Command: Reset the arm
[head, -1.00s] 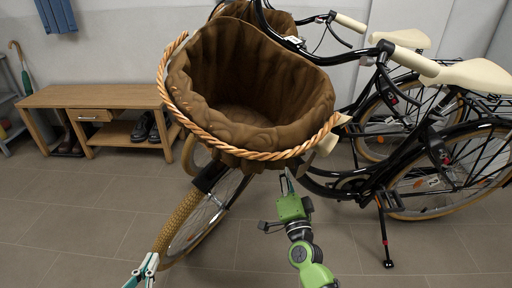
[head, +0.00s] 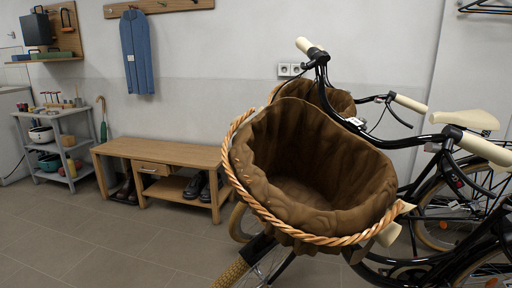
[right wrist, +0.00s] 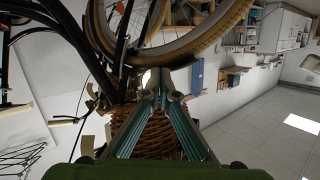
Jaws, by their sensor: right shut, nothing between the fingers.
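My right gripper (right wrist: 160,88) shows in the right wrist view. Its teal fingers come together at the tips, shut with nothing between them. Behind the fingers is the woven wicker of a bicycle basket (right wrist: 157,137); I cannot tell whether they touch it. In the head view neither gripper shows. There, the brown-lined basket (head: 312,165) with a braided rim sits on the front of a black bicycle (head: 385,143).
A second bicycle with a cream saddle (head: 465,120) stands behind. A wooden bench (head: 175,150) with shoes under it stands along the wall. A grey shelf (head: 55,150) is farther left. The tiled floor (head: 100,240) at front left is clear.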

